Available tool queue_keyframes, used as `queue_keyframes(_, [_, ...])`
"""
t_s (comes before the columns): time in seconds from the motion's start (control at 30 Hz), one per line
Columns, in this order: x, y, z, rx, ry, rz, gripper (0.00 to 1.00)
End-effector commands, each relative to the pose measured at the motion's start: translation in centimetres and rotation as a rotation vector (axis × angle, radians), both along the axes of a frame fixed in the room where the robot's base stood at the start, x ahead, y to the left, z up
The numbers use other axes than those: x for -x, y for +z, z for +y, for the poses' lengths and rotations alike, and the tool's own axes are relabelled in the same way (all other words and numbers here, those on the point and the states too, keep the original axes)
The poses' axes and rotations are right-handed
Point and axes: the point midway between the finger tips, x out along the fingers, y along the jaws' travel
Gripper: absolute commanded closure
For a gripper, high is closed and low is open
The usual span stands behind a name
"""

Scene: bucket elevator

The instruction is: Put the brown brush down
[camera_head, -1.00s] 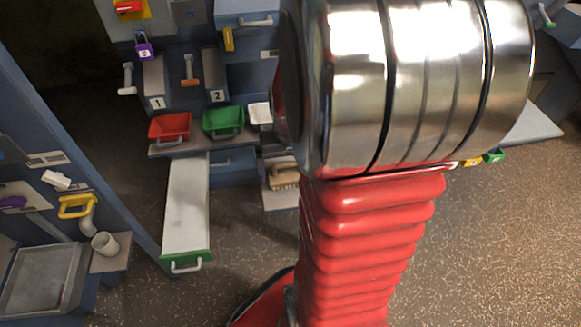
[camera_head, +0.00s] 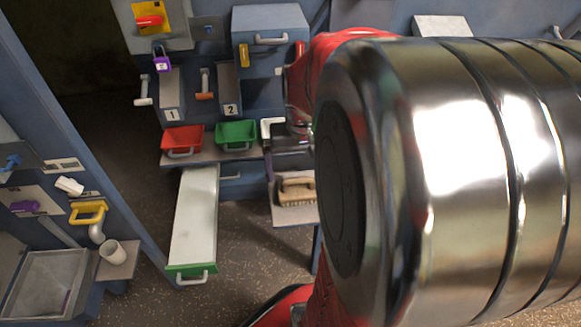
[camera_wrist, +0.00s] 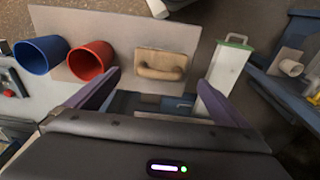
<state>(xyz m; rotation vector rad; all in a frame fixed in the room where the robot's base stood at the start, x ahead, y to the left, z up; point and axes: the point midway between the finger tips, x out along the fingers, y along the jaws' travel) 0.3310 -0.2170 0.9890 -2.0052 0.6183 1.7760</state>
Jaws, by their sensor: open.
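The brown brush (camera_head: 297,191) lies on a small light shelf (camera_head: 292,215) in the head view, with pale bristles below its brown handle. In the wrist view the brush (camera_wrist: 161,65) lies on the same grey shelf, ahead of my gripper (camera_wrist: 160,80) and between the lines of its two purple fingers. The fingers are wide apart and hold nothing. The brush looks clear of both fingers; the exact distance is hard to tell. In the head view my arm hides most of the gripper area.
A red cup (camera_wrist: 91,61) and a blue cup (camera_wrist: 42,55) stand left of the brush in the wrist view. A red bin (camera_head: 183,138) and a green bin (camera_head: 236,134) sit above a pulled-out white drawer (camera_head: 195,215). A white cup (camera_head: 113,252) stands at the left.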

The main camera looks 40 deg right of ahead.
Motion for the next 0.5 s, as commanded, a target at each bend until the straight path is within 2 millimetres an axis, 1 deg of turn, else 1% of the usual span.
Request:
queue_keyframes(0.03, [0.0, 1.0, 0.0, 0.003, 0.000, -0.004, 0.00])
queue_keyframes(0.2, [0.3, 3.3, 0.2, 0.002, 0.000, -0.002, 0.00])
queue_keyframes(0.33, [0.4, 4.2, 0.3, 0.001, 0.000, -0.001, 0.00])
queue_keyframes(0.5, [0.5, 4.4, 0.3, -0.001, -0.001, 0.001, 0.00])
